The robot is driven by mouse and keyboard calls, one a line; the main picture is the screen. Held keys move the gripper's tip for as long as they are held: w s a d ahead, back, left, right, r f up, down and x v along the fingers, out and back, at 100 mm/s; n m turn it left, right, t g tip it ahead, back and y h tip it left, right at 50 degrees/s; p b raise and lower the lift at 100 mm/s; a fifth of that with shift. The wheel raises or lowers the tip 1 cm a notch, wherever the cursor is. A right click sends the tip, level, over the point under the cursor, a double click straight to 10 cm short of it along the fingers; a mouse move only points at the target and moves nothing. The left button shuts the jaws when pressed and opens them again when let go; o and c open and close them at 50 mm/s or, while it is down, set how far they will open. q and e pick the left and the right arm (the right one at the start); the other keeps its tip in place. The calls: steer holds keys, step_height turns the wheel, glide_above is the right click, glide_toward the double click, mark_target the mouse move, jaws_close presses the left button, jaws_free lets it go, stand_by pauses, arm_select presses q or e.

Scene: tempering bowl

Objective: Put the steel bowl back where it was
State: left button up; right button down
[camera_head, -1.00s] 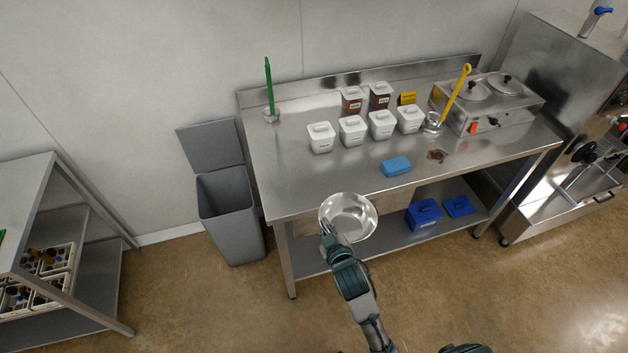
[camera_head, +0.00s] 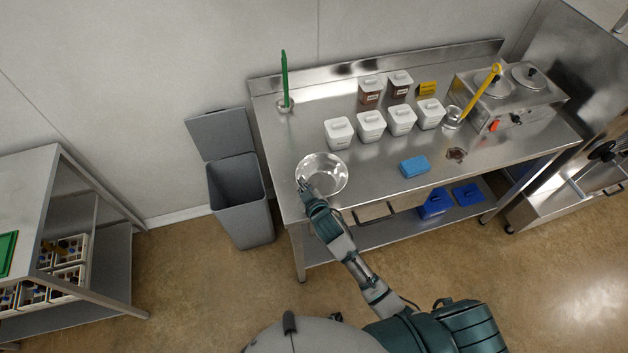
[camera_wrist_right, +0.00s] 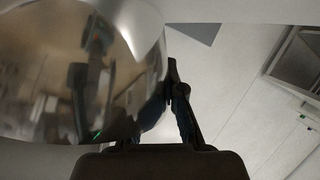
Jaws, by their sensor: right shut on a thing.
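The steel bowl (camera_head: 324,176) is in the head view, over the front left part of the steel table (camera_head: 292,150). It looks upright and empty. My right gripper (camera_head: 305,188) is shut on the bowl's near left rim. In the right wrist view the bowl (camera_wrist_right: 85,70) fills the left side, with reflections on its shiny wall, and my right gripper (camera_wrist_right: 178,95) shows beside it. I cannot tell whether the bowl touches the table top. My left gripper is not in view.
White lidded tubs (camera_head: 371,126), a blue sponge (camera_head: 414,166) and a brown smear (camera_head: 456,153) are right of the bowl. A green-handled tool (camera_head: 285,80) stands behind it. A grey bin (camera_head: 238,195) stands left of the table. The table top between bowl and green tool is clear.

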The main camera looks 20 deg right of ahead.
mark_target(310, 179)
steer(key=w+d, duration=0.2)
steer(key=d, duration=0.1)
steer(key=shift+w+d+f, duration=0.15)
steer(key=shift+w+d, duration=0.05)
steer(key=shift+d, duration=0.1)
steer(key=shift+d+f, duration=0.1)
steer(key=shift+f, duration=0.15)
step_height(310, 179, down, 3)
steer(key=shift+d+f, duration=0.1)
steer(key=shift+d, duration=0.05)
steer(key=c, duration=1.3)
jaws_free()
steer(key=shift+s, duration=0.1)
